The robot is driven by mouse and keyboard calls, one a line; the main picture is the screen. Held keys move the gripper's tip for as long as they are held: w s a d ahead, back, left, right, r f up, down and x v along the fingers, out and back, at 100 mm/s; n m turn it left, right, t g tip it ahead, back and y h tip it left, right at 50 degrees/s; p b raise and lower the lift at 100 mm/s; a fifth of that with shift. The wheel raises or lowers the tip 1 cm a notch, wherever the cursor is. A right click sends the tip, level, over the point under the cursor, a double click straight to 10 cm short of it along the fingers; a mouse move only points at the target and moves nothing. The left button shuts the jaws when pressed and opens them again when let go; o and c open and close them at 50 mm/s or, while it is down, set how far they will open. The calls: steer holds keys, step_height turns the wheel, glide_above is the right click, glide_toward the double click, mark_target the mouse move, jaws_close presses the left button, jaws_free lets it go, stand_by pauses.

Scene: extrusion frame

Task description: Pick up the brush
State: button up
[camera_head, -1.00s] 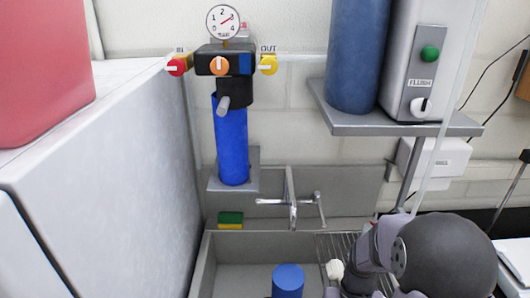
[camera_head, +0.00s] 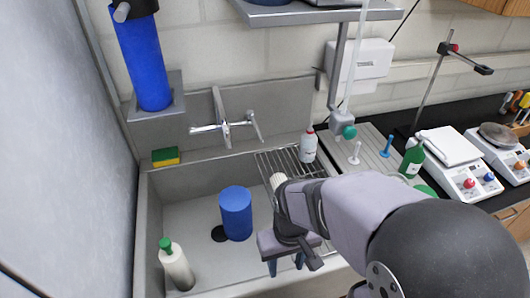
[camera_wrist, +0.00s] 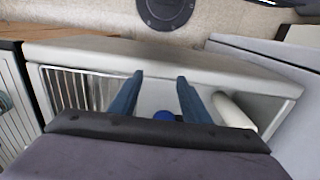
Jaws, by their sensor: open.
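My gripper (camera_head: 286,266) hangs over the right front part of the sink, its two blue fingers apart with nothing visible between them. The fingers also show in the wrist view (camera_wrist: 160,80), spread above the sink. A small white, ribbed piece (camera_head: 278,181) shows just beyond my wrist, at the wire rack's left edge. It looks like the head of a brush, but my arm hides whatever continues below it, so I cannot be sure. No brush is plain in the wrist view.
The grey sink (camera_head: 185,215) holds a blue cylinder (camera_head: 236,212) and a white bottle with a green cap (camera_head: 176,265). A wire rack (camera_head: 290,160) carries another white bottle (camera_head: 309,146). A sponge (camera_head: 165,156) lies on the back rim. A green bottle (camera_head: 412,158) and scales (camera_head: 452,150) stand right.

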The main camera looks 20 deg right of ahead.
steer(key=w+d+b, duration=0.2)
steer(key=w+d, duration=0.1)
steer(key=w, duration=0.2)
steer(key=w+d+b, duration=0.2)
steer(key=w+d, duration=0.1)
steer(key=w, duration=0.2)
steer(key=w+d+b, duration=0.2)
steer(key=w+d, duration=0.1)
steer(key=w, duration=0.3)
steer(key=shift+w+d+f, duration=0.1)
steer(key=shift+d, duration=0.1)
steer(key=shift+w+d+b, duration=0.3)
steer(key=shift+f+p, duration=0.35)
steer(key=shift+f, duration=0.6)
steer(key=shift+a+f+p, duration=0.2)
steer(key=shift+f+p, duration=0.2)
steer(key=shift+f, duration=0.15)
steer(key=shift+a+f+p, duration=0.2)
steer(key=shift+f+p, duration=0.5)
steer(key=shift+f, duration=1.35)
steer(key=shift+f, duration=0.15)
jaws_close()
